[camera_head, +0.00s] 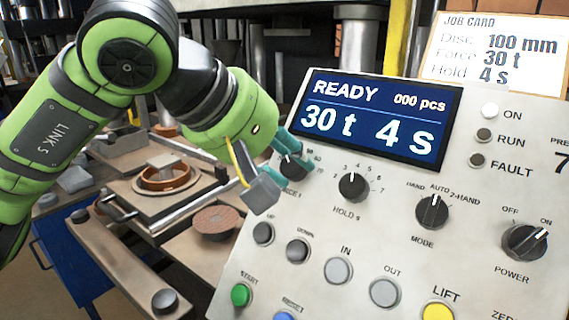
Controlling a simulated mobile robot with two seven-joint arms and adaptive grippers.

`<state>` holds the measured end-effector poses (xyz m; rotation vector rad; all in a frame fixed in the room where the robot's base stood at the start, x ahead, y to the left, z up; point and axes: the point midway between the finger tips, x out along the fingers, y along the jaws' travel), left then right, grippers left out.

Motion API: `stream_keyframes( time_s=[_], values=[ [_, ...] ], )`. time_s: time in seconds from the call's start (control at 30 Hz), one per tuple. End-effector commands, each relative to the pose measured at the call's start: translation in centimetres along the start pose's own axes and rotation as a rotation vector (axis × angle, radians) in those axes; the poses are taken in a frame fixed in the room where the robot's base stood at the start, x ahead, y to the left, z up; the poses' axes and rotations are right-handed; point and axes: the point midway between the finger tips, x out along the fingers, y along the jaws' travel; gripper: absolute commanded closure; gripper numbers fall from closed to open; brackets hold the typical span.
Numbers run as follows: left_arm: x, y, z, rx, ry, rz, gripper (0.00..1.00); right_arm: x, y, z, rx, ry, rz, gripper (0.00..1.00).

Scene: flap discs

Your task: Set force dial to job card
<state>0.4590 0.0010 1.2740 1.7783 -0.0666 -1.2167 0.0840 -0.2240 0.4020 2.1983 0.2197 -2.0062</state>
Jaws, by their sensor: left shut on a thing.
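The force dial (292,167) is a black knob at the left of the grey control panel (330,215), with its label and scale partly hidden. My left gripper (287,165), with teal fingertips, is shut on the force dial. The display (376,117) reads READY, 30 t, 4 s and 000 pcs. The job card (500,50) behind the panel's top right reads Disc 100 mm, Force 30 t, Hold 4 s. My right gripper is not in view.
The hold dial (353,187) sits right of the force dial, with the mode (432,211) and power (525,241) knobs farther right. Several buttons, including a green start button (241,295), lie below. A press table with a ring mould (166,178) stands left.

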Motion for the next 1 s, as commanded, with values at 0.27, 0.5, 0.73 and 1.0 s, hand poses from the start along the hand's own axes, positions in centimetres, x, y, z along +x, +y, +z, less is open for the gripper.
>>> stream_keyframes(
  time_s=[0.27, 0.5, 0.73, 1.0],
  values=[
    [0.1, -0.1, 0.0, 0.002, -0.001, -0.003, 0.44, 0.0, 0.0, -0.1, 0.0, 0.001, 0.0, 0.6],
    [-0.3, 0.0, 0.0, 0.002, 0.0, 0.0, 0.44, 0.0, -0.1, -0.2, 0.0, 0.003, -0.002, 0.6],
    [-4.1, 0.1, -0.1, 0.002, 0.003, 0.003, 0.44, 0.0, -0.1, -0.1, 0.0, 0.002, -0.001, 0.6],
    [-9.6, 0.1, 0.0, 0.002, 0.001, 0.002, 0.44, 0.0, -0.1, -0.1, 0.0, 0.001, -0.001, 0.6]
  ],
)
